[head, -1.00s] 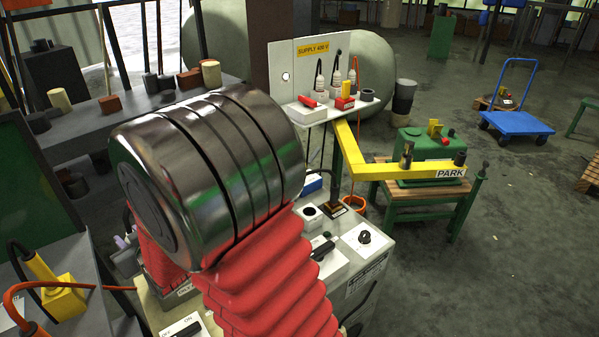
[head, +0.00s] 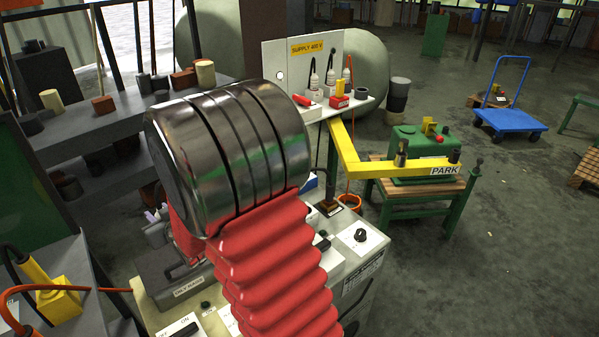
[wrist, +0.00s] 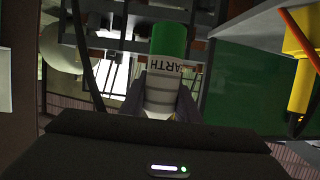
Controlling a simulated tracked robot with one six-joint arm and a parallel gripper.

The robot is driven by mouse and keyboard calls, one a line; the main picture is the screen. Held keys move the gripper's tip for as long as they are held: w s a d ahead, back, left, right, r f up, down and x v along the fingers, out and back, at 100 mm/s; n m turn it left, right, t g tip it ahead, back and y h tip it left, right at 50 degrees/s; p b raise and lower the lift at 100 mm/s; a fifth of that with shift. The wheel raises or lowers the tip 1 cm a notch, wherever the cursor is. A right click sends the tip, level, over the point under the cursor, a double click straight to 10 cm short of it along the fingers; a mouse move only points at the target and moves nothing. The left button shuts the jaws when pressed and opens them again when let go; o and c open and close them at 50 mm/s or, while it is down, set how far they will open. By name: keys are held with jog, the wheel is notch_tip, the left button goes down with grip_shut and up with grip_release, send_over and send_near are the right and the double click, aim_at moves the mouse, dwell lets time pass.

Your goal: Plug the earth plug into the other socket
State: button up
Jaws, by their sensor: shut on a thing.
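In the wrist view, my gripper (wrist: 160,95) is shut on the earth plug (wrist: 160,74). The plug has a pale ribbed body, a band reading "EARTH" and a green end, which points up in the picture. The dark jaws press on both sides of its body. In the head view, my gripper and the plug are hidden, with my own arm filling the middle. I cannot tell which opening is the other socket.
A "SUPPLY 400 V" panel (head: 288,64) with connectors stands at the back. A yellow bar (head: 347,155) marked PARK reaches right above a green stand. A pale control cabinet (head: 345,262) is below my arm. A yellow box (head: 55,300) with an orange cable is at the left.

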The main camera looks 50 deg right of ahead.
jog(key=s+d+m+h, duration=0.1)
jog(key=s+d, duration=0.4)
jog(key=d, duration=0.8)
jog(key=s+d+f+m+g+h, duration=0.1)
jog(key=s+d, duration=0.5)
jog(key=d, duration=0.8)
jog(key=s+d+f+m+g+h, duration=0.1)
jog(key=s+d, duration=0.4)
jog(key=d, duration=0.8)
jog(key=m+h, duration=0.1)
jog(key=h, duration=0.1)
jog(key=shift+s+d+m+h, duration=0.15)
jog(key=shift+d+m+h, duration=0.25)
jog(key=shift+s+a, duration=0.1)
jog(key=shift+f, duration=2.85)
jog(key=shift+f, duration=1.05)
jog(key=shift+r, duration=0.8)
